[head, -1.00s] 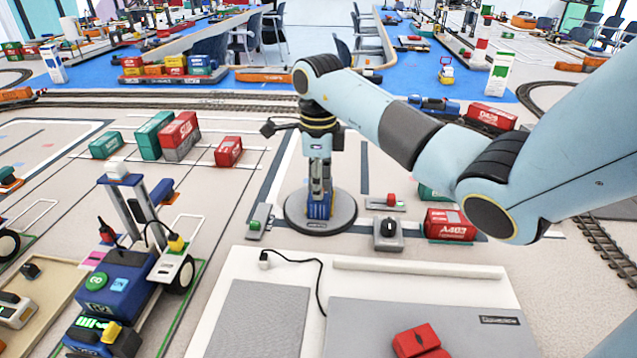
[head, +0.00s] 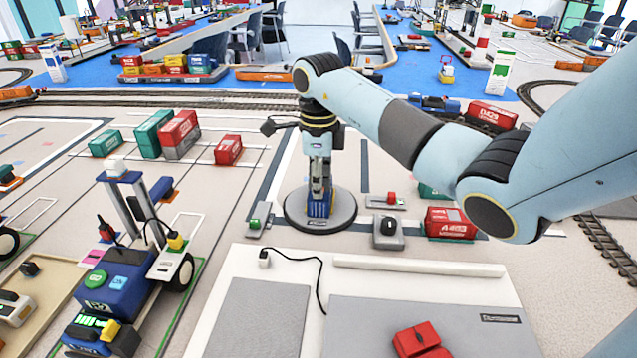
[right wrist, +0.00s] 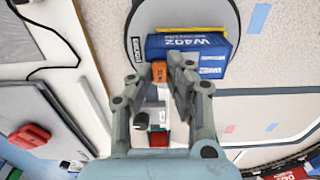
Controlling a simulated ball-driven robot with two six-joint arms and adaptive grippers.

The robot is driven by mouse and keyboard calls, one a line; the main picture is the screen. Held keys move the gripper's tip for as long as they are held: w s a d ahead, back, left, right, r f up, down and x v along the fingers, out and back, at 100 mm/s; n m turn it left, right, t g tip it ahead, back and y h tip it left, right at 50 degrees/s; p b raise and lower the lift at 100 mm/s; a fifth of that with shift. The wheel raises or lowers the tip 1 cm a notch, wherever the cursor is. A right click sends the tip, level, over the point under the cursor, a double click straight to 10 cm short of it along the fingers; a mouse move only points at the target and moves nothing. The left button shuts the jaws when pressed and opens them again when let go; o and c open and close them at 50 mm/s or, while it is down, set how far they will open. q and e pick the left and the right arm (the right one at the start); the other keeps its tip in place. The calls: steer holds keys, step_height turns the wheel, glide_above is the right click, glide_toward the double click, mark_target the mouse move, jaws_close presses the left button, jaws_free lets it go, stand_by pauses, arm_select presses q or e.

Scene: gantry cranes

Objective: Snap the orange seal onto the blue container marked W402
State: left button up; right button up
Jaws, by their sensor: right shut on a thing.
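The blue container marked W402 (right wrist: 188,47) lies on a dark grey round base at the top of the right wrist view, a yellow strip along its far edge. In the head view the container (head: 319,210) is partly hidden behind my right gripper (head: 319,192), which points down at it. In the right wrist view my right gripper (right wrist: 160,78) is shut on the small orange seal (right wrist: 158,71). The seal is at the container's near left edge; I cannot tell if they touch. My left gripper is not in view.
The round base (head: 340,222) stands on the floor mat. A grey box with a black knob (head: 388,232) and a red container (head: 450,223) are to its right. A small grey box with a green button (head: 256,223) is to its left. A white board (head: 250,262) lies in front.

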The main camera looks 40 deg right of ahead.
steer(key=shift+f, duration=0.25)
stand_by(0.8)
steer(key=o, duration=1.3)
steer(key=shift+r, duration=0.1)
steer(key=shift+r+p, duration=2.35)
steer(key=shift+r, duration=1.15)
steer(key=shift+f, duration=0.1)
